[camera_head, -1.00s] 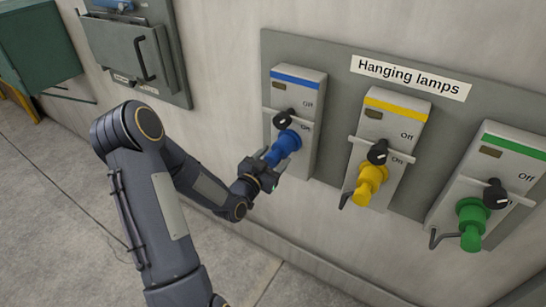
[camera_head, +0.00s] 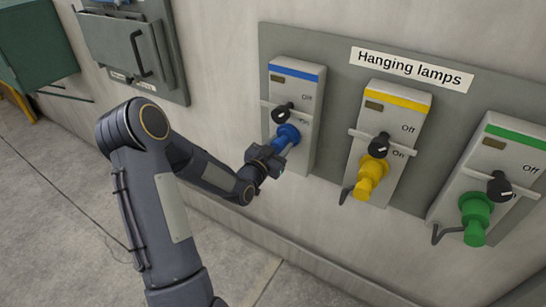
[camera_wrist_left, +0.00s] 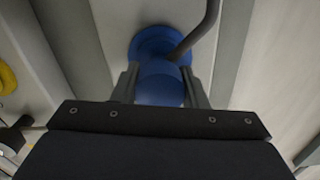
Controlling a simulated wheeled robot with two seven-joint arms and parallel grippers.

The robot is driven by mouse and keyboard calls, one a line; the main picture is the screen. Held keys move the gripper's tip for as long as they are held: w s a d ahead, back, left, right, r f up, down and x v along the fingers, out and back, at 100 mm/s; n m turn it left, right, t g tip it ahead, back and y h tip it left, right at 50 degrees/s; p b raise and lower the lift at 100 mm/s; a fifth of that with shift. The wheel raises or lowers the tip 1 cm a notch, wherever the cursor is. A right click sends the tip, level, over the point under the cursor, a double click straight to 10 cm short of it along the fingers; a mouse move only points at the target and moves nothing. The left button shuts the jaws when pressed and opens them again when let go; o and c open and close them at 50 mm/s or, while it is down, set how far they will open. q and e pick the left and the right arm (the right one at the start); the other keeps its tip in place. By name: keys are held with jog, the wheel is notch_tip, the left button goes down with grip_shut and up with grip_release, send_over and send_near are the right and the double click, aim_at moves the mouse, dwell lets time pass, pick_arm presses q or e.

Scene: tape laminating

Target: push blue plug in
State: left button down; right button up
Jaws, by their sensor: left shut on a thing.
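The blue plug (camera_head: 281,146) is at the blue socket (camera_head: 289,132) on the leftmost switch box (camera_head: 294,82), which has a blue stripe. My left gripper (camera_head: 270,158) is shut on the blue plug from below and left. In the left wrist view the blue plug (camera_wrist_left: 159,84) sits between the two fingers of my left gripper (camera_wrist_left: 160,88), with the blue socket (camera_wrist_left: 150,42) beyond it. A grey bent hook or cable (camera_wrist_left: 198,32) passes in front of the socket. How deep the plug sits is hard to tell. My right gripper is not in view.
To the right, a yellow plug (camera_head: 369,178) and a green plug (camera_head: 475,222) sit at their own boxes under the "Hanging lamps" sign (camera_head: 411,69). A grey wall box (camera_head: 118,47) with a handle hangs at upper left. The floor (camera_head: 60,220) at left is clear apart from a thin cable.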

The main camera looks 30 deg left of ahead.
pick_arm(q)
jog(key=shift+w, duration=0.3)
jog(key=shift+r, duration=0.1)
jog(key=c, duration=1.1)
grip_release()
jog(key=shift+c, duration=0.2)
jog(key=shift+o, duration=1.4)
jog(key=shift+w, duration=0.15)
jog(key=shift+s, duration=0.2)
jog(key=shift+s+f, duration=0.2)
jog(key=shift+s, duration=0.2)
jog(key=s+b, duration=0.2)
jog(key=s, duration=0.4)
jog(key=shift+s+d+r, duration=0.15)
jog(key=shift+s, duration=0.25)
